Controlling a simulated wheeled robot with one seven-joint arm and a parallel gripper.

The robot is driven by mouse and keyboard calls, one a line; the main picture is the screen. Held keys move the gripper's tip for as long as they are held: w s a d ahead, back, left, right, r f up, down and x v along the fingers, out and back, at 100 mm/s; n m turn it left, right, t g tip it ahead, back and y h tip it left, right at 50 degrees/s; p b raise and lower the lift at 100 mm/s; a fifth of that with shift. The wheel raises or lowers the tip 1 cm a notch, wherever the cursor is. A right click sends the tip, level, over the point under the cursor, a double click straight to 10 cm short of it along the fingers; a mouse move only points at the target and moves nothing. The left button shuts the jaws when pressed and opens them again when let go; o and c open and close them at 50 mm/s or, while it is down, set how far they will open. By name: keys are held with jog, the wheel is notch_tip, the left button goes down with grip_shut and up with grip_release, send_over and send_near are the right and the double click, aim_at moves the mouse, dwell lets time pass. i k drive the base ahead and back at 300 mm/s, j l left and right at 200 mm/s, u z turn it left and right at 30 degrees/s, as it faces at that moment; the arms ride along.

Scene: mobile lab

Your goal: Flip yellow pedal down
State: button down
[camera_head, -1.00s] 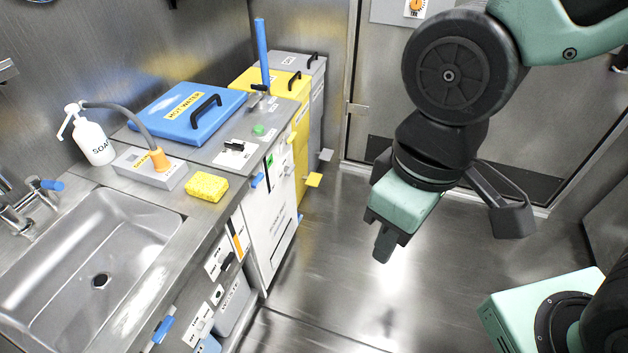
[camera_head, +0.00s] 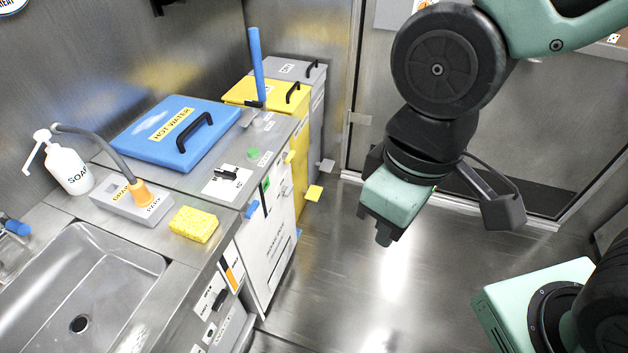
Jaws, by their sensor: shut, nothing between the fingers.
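The yellow pedal (camera_head: 314,193) is a small flat yellow plate sticking out low from the front of the yellow bin (camera_head: 256,93), above the metal floor. It looks roughly level. My gripper (camera_head: 384,240) hangs above the floor to the right of the pedal and nearer to me, pointing down. It is shut and empty, clearly apart from the pedal. Nothing hides the pedal.
A grey bin (camera_head: 290,69) with its own grey pedal (camera_head: 327,165) stands behind the yellow one. A white front panel (camera_head: 270,250) and the sink counter (camera_head: 200,262) line the left. The floor (camera_head: 340,270) between the counter and my arm is clear.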

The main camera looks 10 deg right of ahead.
aim_at(313, 194)
jog(key=i+l, duration=0.15)
jog(key=i, duration=0.35)
jog(key=i+l+u, duration=0.1)
jog(key=i, duration=0.35)
jog(key=i+l, duration=0.25)
jog(key=i, duration=0.25)
jog(key=u, duration=0.05)
